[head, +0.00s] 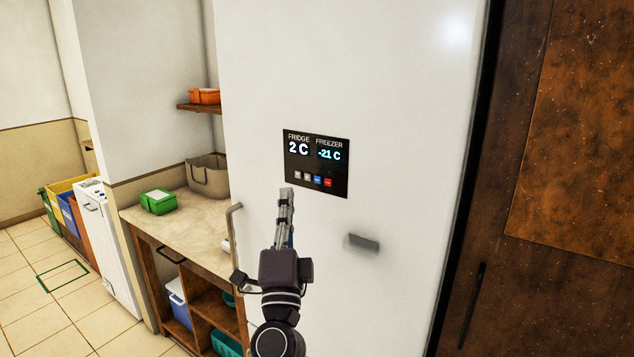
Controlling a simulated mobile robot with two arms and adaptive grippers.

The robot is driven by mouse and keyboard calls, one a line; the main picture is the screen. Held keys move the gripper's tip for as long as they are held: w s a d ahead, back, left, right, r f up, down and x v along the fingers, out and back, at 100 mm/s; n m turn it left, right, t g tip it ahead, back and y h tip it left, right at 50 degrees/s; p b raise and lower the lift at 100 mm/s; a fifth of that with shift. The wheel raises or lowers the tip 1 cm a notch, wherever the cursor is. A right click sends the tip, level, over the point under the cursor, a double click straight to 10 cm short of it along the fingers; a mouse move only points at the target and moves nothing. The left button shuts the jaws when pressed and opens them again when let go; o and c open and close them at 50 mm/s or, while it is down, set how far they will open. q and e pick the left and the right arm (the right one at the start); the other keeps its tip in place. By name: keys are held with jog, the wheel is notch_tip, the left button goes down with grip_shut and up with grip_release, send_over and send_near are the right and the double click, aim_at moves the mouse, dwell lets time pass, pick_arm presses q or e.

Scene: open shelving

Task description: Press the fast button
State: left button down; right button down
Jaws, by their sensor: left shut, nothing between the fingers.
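A black control panel (316,163) is on the white fridge door (400,110). It reads FRIDGE 2 C and FREEZER -21 C. Under the readouts is a row of small buttons: two pale ones at the left, a blue one (318,181) and a red one (328,183). Their labels are too small to read, so I cannot tell which is the fast button. My left gripper (287,192) is shut and empty, pointing up. Its tips appear just below the panel's lower left corner; I cannot tell how far they are from the door. My right gripper is not in view.
A counter (185,222) at the left bears a green box (158,201) and a basket (208,177). A brown wooden door (570,150) stands at the right.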

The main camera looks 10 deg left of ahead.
aim_at(318, 179)
pick_arm(q)
jog(key=shift+w+d+b, duration=0.4)
jog(key=shift+w+b, duration=0.1)
jog(key=shift+w, duration=0.6)
jog(key=shift+w+d+b, duration=0.45)
jog(key=shift+w, duration=0.7)
jog(key=shift+w+d+b, duration=0.4)
jog(key=shift+w+b, duration=0.1)
jog(key=shift+w, duration=0.6)
jog(key=shift+w+d+b, duration=0.1)
jog(key=shift+w+b, duration=0.25)
jog(key=shift+b, duration=0.15)
